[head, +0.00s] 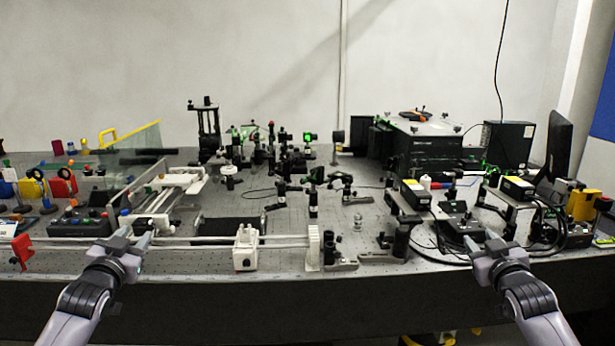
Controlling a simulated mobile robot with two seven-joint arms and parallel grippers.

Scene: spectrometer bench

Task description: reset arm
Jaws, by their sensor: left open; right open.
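My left gripper (133,240) is at the lower left of the head view, over the front edge of the bench. It is open and empty, in front of a white rail assembly. My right gripper (481,243) is at the lower right, also over the front edge. It is open and empty, in front of a black control box (458,226) with cables. Whether either fingertip touches anything cannot be told from this single view.
The optical bench (300,285) is crowded with posts and mounts. A white block (246,247) on the rail and a black mount (402,236) stand near the front edge between my grippers. A large black housing (420,140) and a monitor (559,145) stand at the back right.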

